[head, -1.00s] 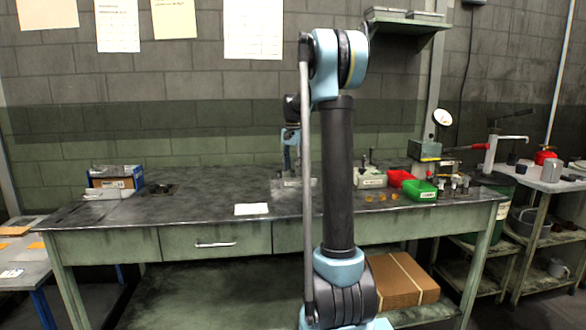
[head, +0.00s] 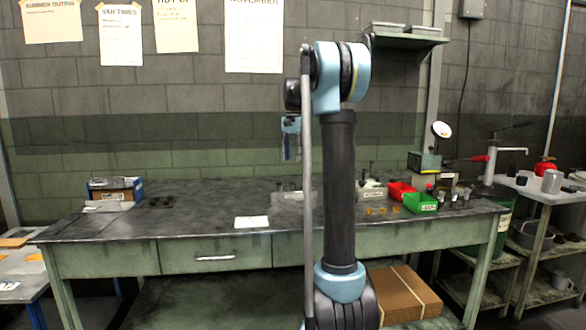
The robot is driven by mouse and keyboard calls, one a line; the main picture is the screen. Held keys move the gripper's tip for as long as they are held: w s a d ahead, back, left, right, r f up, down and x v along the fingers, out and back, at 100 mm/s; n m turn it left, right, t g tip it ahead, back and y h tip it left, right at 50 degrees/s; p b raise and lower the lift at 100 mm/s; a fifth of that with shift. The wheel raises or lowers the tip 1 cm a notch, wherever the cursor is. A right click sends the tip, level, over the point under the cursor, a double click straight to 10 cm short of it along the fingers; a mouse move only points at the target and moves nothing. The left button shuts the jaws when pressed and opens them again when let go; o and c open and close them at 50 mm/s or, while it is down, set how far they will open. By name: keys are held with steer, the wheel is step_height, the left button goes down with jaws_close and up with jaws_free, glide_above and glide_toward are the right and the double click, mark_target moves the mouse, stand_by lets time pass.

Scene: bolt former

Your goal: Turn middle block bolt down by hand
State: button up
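My gripper (head: 291,150) hangs in the air above the bench, pointing down, partly behind my own arm. Its fingers are small and dark; I cannot tell how far apart they are, and I see nothing held in it. Below it on the bench is a grey metal block or plate (head: 289,197), partly hidden by my arm, with small upright pieces at its back left. A pale block (head: 371,191) with upright pins stands to the right of my arm. I cannot make out which piece is the middle block bolt.
The dark bench top (head: 200,205) is mostly clear, with a white paper (head: 251,222) near its front. A red bin (head: 400,191), a green bin (head: 421,203) and small yellow parts stand at right. A dial-gauge stand (head: 426,163) is behind them. A box (head: 115,188) is at left.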

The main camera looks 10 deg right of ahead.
steer(key=shift+r, duration=0.9)
